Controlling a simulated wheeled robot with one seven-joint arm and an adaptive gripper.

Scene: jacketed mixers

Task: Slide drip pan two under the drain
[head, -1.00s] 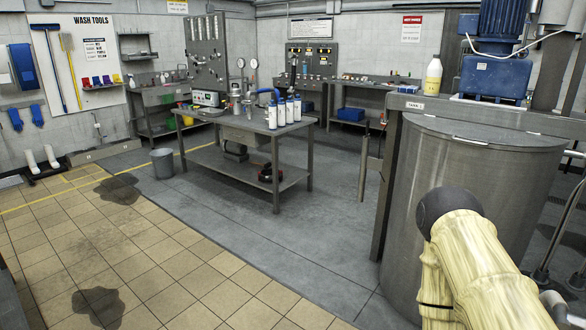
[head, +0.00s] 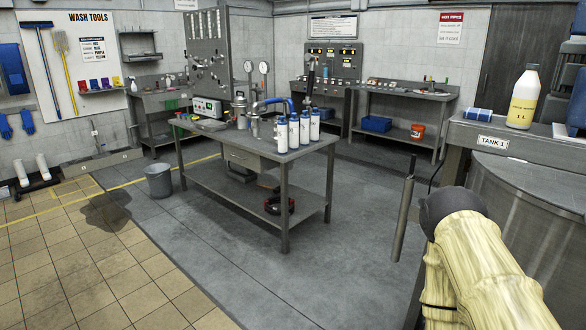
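No drip pan and no drain can be made out in the head view. A steel tank (head: 530,200) with a flat lid stands at the right, cut by the picture edge. The frame beside it carries a "TANK 1" label (head: 492,142). My arm, in a pale yellow sleeve with a dark rounded joint, crosses the lower right and hides part of the tank and the floor there. My gripper's fingers are not in view.
A grey steel workbench (head: 232,195) with several white bottles stands mid-room. A bucket (head: 159,180) stands left of it. A white bottle (head: 523,97) stands on the tank frame.

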